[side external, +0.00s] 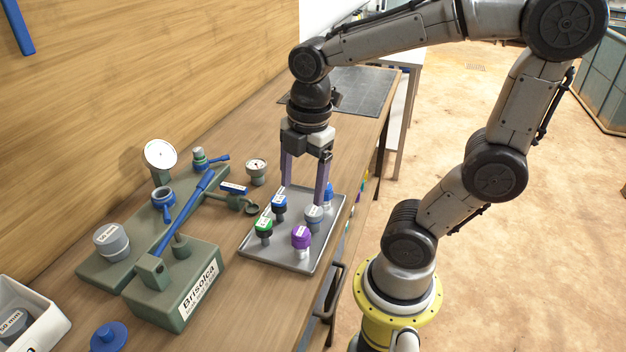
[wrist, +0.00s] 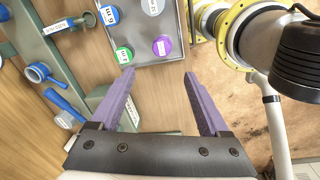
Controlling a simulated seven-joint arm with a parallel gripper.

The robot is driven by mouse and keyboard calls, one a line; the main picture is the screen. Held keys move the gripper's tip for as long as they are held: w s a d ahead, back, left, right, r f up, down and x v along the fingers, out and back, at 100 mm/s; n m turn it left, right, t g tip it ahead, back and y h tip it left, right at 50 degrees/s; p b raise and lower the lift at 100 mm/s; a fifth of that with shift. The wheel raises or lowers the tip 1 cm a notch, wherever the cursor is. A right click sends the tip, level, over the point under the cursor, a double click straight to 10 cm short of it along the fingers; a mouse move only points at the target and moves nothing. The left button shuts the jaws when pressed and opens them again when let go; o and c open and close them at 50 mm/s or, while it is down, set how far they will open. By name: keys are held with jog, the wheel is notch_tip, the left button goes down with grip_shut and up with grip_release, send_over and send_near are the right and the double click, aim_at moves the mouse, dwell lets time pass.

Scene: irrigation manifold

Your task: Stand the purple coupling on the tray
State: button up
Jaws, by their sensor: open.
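Nothing hides the purple coupling's cap.
Green (side external: 264,226), blue (side external: 279,202) and grey (side external: 314,213) capped fittings stand close by on the tray, with another blue one (side external: 327,192) behind. The green manifold (side external: 190,275) with its blue lever (side external: 185,215) and gauges fills the bench to the left. A white bin (side external: 45,335) is front left.

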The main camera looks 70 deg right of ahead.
jog(key=s+r+m+t, duration=0.1)
jog(key=m, duration=0.3)
jog(key=s+a+m+t, duration=0.1)
jog(key=m+t, duration=0.1)
jog(key=m, duration=0.3)
jog(key=s+a+r+m+t, duration=0.1)
jog(key=m, duration=0.4)
jog(key=shift+s+r, duration=0.35)
